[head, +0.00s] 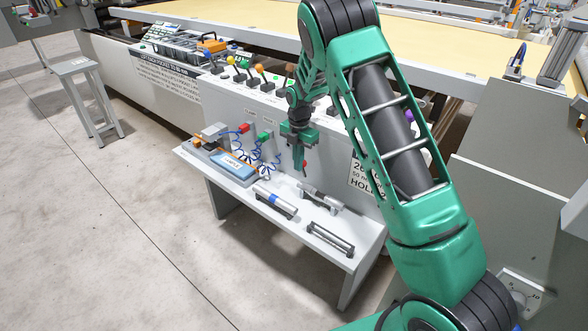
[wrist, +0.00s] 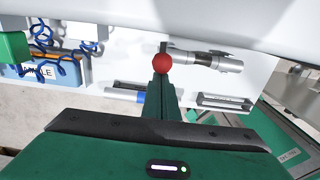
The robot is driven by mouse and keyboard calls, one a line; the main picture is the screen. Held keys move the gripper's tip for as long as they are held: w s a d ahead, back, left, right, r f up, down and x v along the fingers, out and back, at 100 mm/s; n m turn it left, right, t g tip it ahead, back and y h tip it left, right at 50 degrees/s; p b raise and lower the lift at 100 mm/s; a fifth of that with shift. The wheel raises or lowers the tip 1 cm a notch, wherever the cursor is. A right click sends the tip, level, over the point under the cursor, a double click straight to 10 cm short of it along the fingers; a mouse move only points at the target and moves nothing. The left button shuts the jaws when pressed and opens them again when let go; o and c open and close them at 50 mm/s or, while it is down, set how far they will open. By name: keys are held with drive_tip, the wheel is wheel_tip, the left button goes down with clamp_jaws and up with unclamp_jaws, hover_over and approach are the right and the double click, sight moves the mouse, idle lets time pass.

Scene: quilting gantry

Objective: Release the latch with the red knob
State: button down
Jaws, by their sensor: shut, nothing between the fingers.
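The red knob (wrist: 162,61) is a small round ball that shows in the wrist view, directly beyond the tips of my gripper (wrist: 161,78). My gripper is shut with nothing between its fingers. Whether it touches the knob or is a little apart, I cannot tell. A grey metal part (wrist: 212,63) lies just right of the knob; I cannot tell whether it is part of the latch. In the head view, my gripper (head: 299,168) points down in front of the pale panel, above the bench. A bit of red (head: 305,164) shows beside the fingers. The rest of the latch is hidden or unclear.
The white bench (head: 230,200) below holds a blue-labelled tray (head: 233,165), a grey cylinder with a blue band (head: 274,200), a metal clamp-like part (head: 321,197) and a rail-like bar (head: 330,239). Blue coiled hoses (head: 268,150) hang left of my gripper. Knobbed levers (head: 257,72) line the panel top.

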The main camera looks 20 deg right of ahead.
drive_tip(key=shift+w+d+r, duration=0.25)
drive_tip(key=shift+w+d, duration=0.25)
drive_tip(key=shift+d, duration=0.25)
drive_tip(key=shift+w+d+r, duration=0.15)
drive_tip(key=shift+d, duration=0.05)
drive_tip(key=shift+w+r, duration=0.1)
drive_tip(key=shift+r, duration=0.05)
wheel_tip(320, 180, up, 9)
drive_tip(key=shift+w+d, duration=0.25)
drive_tip(key=shift+d, duration=0.2)
